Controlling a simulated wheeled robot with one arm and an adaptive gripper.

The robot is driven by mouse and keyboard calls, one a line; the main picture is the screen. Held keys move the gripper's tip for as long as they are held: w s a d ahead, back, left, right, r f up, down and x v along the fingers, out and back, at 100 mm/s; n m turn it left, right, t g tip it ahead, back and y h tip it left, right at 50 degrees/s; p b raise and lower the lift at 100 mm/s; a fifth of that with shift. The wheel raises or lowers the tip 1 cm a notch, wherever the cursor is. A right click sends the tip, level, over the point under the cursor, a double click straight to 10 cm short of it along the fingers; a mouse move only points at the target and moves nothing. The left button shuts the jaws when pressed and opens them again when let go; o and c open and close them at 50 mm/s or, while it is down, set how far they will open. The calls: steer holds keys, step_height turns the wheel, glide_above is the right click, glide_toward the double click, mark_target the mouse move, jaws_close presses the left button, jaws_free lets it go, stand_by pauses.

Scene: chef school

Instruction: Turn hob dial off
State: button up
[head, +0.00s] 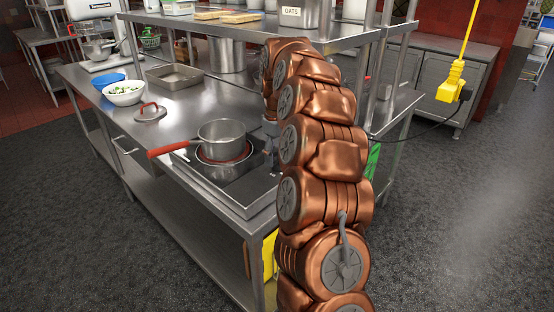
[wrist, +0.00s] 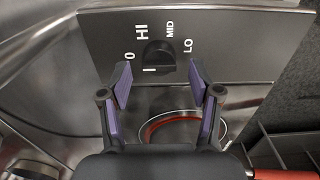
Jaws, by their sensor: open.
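The hob dial (wrist: 159,55) is a dark round knob on a dark panel (wrist: 230,45) in the wrist view. White marks 0, HI, MID and LO stand around it. I cannot tell for sure which mark it points to. My gripper (wrist: 160,72) is open, with its purple-padded fingers apart, one to the left and one to the right just below the dial in the picture. Nothing is between the pads. In the head view the hob (head: 242,193) is in the counter's near end; the dial and fingers are hidden there or too small to tell.
A saucepan (head: 222,133) with a red handle stands over the hob's glowing red ring, which also shows in the wrist view (wrist: 181,130). A lid (head: 150,113), a salad bowl (head: 123,94) and a tray (head: 174,76) lie farther along the counter. A shelf (head: 250,30) runs above.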

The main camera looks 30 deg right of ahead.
mark_target(278, 159)
step_height(278, 159, up, 10)
stand_by(0.6)
stand_by(0.5)
steer(key=s+a+p, duration=0.1)
steer(key=s+a, duration=1.3)
steer(key=a, duration=0.3)
steer(key=s+a+f+m, duration=0.1)
steer(key=s+a+f, duration=0.1)
steer(key=s, duration=0.6)
steer(key=s+a+f+m+g, duration=0.1)
steer(key=s+a+f, duration=0.1)
steer(key=s+f, duration=0.3)
steer(key=s+a+f+p, duration=0.1)
steer(key=s+a+f, duration=0.2)
steer(key=s, duration=0.8)
steer(key=shift+f+m+g, duration=0.4)
steer(key=shift+f, duration=0.2)
